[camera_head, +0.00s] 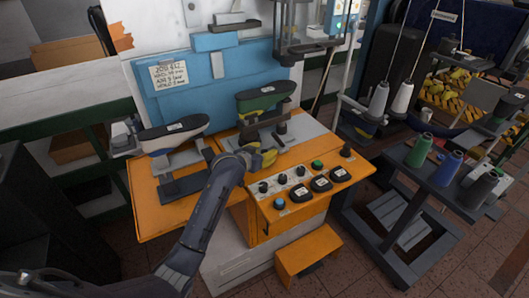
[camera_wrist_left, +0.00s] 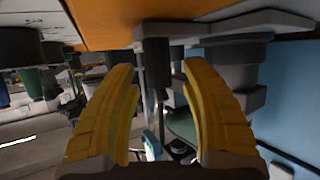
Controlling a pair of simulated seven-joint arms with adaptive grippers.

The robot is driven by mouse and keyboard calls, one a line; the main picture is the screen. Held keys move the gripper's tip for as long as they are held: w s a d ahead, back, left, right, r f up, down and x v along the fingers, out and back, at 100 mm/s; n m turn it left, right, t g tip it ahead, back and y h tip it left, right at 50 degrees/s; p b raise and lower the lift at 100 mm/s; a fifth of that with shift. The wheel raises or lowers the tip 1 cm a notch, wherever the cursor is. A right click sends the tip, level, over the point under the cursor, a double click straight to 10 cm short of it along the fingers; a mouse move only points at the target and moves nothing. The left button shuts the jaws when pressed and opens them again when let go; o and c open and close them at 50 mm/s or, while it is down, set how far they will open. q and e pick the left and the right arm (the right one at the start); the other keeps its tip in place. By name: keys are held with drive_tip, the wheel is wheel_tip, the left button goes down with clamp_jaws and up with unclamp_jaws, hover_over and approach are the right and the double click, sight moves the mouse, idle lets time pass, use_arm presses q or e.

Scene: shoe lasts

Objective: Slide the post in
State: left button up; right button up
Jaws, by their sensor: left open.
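My left gripper (camera_head: 262,158) reaches over the orange machine table, its yellow fingers low in front of the right-hand shoe last (camera_head: 265,98), which is dark green with a yellow part. In the left wrist view my left gripper (camera_wrist_left: 158,68) is open. A dark upright post (camera_wrist_left: 157,62) shows in the gap between its fingertips; I cannot tell whether they touch it. The post's surroundings are partly hidden by the gripper in the head view. A second shoe last (camera_head: 174,132), grey and dark, sits on its stand to the left. My right gripper is not in view.
A control panel with knobs and buttons (camera_head: 300,182) lies just right of my left gripper. A blue back panel (camera_head: 210,80) closes the rear. A cart with thread spools (camera_head: 450,165) stands at the right. An orange step (camera_head: 308,254) is on the floor.

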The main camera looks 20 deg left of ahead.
use_arm(q)
drive_tip(key=shift+w, duration=0.1)
drive_tip(key=shift+c, duration=0.4)
clamp_jaws()
